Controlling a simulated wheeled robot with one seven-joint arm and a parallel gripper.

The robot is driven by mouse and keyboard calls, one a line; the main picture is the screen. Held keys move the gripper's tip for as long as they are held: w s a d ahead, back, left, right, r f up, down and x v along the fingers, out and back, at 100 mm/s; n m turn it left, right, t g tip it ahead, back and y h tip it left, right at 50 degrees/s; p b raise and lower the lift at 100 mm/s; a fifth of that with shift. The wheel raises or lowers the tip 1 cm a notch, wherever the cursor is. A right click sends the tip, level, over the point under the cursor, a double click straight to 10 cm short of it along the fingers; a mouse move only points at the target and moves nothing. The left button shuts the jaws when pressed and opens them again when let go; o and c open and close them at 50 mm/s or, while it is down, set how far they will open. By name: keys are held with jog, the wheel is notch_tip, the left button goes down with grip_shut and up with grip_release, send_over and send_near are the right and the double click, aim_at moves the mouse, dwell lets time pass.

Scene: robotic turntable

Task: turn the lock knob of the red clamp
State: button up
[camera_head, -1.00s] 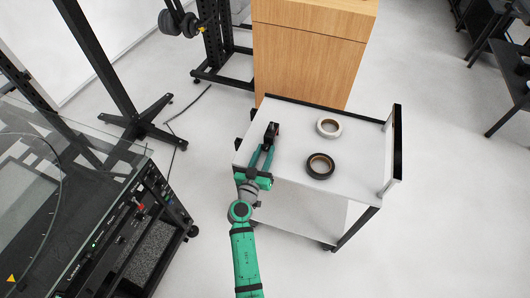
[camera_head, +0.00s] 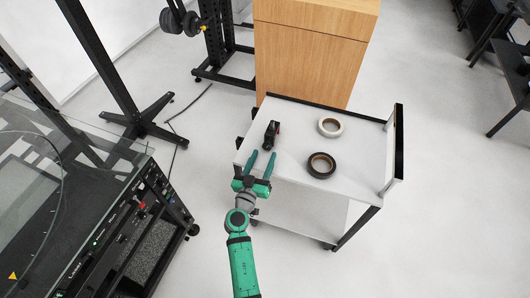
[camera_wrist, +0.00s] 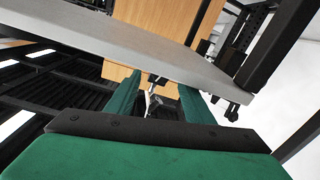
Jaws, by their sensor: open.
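The clamp (camera_head: 271,134) is a small, mostly black thing with a little red on it. It is on the left part of the white cart top (camera_head: 300,145) in the head view. My gripper (camera_head: 263,155) is open, its two green fingers spread and pointing at the clamp from the near side. The fingertips are short of the clamp, with nothing between them in the head view. In the wrist view a small metallic piece (camera_wrist: 151,97) shows between the fingers; I cannot tell whether it belongs to the clamp. The lock knob is too small to make out in the head view.
A white-rimmed roll (camera_head: 330,127) and a black roll (camera_head: 321,165) lie to the right on the cart. The cart has an upright panel (camera_head: 393,150) at its right. A wooden cabinet (camera_head: 308,60) stands behind. A glass-topped machine (camera_head: 110,215) is at the left.

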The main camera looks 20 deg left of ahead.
jog(key=s, duration=0.7)
jog(key=shift+s, duration=0.15)
